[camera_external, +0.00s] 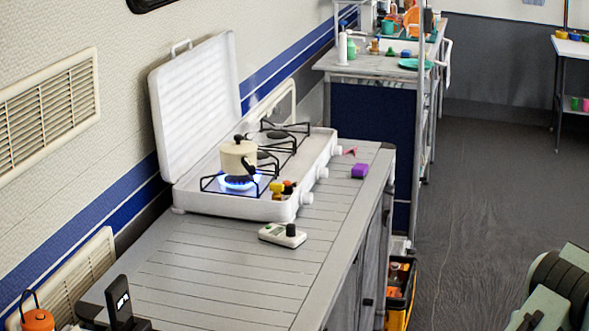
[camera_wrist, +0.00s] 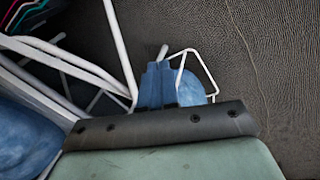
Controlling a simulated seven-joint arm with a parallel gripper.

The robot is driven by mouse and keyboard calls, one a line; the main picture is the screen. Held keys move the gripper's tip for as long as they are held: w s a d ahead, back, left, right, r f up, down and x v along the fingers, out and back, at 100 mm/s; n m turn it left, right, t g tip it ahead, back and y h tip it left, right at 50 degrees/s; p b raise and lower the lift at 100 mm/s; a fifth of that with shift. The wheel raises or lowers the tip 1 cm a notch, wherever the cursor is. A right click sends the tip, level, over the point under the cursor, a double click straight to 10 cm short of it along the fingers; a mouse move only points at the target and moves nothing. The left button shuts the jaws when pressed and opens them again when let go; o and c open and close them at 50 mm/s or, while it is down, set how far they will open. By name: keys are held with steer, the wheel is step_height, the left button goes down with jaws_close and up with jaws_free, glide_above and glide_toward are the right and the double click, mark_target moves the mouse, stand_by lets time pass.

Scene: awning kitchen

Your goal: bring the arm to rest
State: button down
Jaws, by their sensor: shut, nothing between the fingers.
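Part of my arm (camera_external: 560,290), pale green with a black ribbed joint, shows at the lower right corner of the external view, over the dark floor and clear of the counter. The rest of the arm is cut off by the frame edge. In the wrist view a pale green surface with a dark bolted band fills the bottom; I cannot tell which part it is. My gripper's fingertips do not show in either view.
Blue seats with white tubing (camera_wrist: 118,45) stand near my wrist.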

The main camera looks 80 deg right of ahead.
steer(key=s+d+r+m+g+h, duration=0.1)
steer(key=s+d+m+g, duration=0.2)
steer(key=d, duration=0.9)
steer(key=s+d+m+g+h, duration=0.1)
steer(key=s+d+m+g, duration=0.2)
steer(key=d, duration=0.9)
steer(key=s+d+r+m+g+y, duration=0.1)
steer(key=s+d+r+m+g, duration=0.1)
steer(key=s+d, duration=0.3)
steer(key=s+d+r+m+g+y, duration=0.1)
steer(key=s+d+r+m+g, duration=0.1)
steer(key=s, duration=0.6)
steer(key=d+r+m, duration=0.1)
steer(key=d+m, duration=0.1)
steer(key=d, duration=0.1)
steer(key=shift+s+d+m, duration=0.15)
steer(key=shift+s+m, duration=0.15)
steer(key=shift+m, duration=0.1)
